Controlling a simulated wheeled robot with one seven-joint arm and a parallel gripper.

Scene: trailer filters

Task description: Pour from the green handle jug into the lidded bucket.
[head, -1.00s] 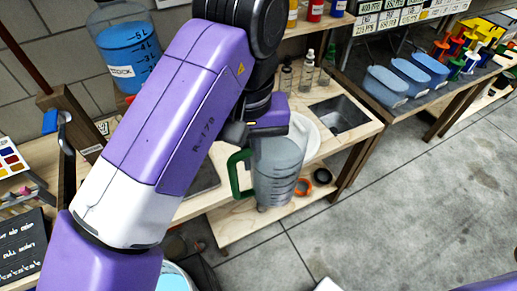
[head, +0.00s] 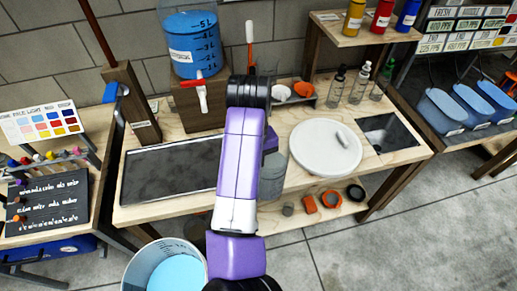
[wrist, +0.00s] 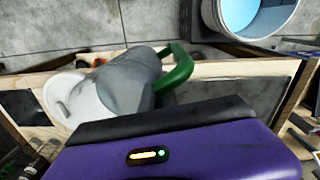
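The green handle jug (head: 272,178) is a grey, cloudy vessel, mostly hidden behind my arm in the head view. In the wrist view its grey body (wrist: 130,78) and green handle (wrist: 180,68) show just beyond my gripper. My gripper (head: 270,140) is at the handle side and appears shut on the jug, though its fingertips are hidden. The jug overlaps the workbench's front edge. The bucket (head: 133,277) is white, open-topped and holds blue liquid, low and left of my arm; it also shows in the wrist view (wrist: 212,18). A round white lid (head: 312,160) lies on the bench.
A dark tray (head: 165,172) lies on the bench's left part. A blue-filled dispenser (head: 192,45) with a red tap stands behind. Orange and black rings (head: 356,192) lie on the lower shelf. Floor at right is clear.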

